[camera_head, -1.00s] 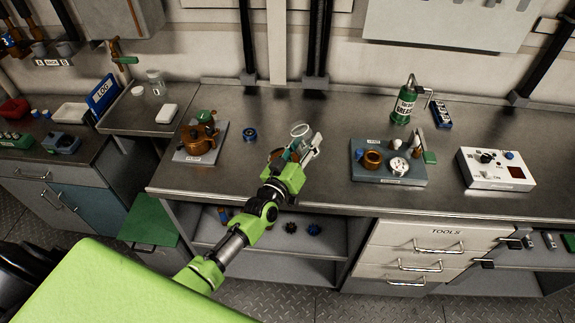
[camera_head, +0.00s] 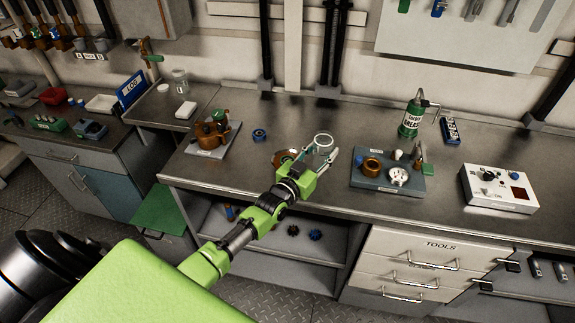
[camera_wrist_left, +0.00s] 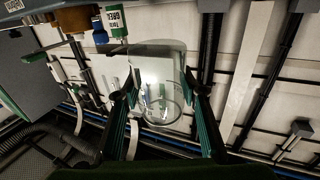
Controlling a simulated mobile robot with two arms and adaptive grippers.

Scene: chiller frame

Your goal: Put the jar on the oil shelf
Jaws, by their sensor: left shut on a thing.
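My left gripper (camera_head: 318,160) is shut on a clear glass jar (camera_head: 323,142) and holds it over the steel workbench (camera_head: 290,118), near its middle. In the left wrist view the see-through jar (camera_wrist_left: 160,88) sits between the two fingers (camera_wrist_left: 155,105). The jar looks empty. No label in view names an oil shelf, so I cannot tell which surface it is. A small raised steel counter (camera_head: 150,112) at the left carries another clear jar (camera_head: 180,78). My right gripper is not in view.
The bench behind the jar is clear.

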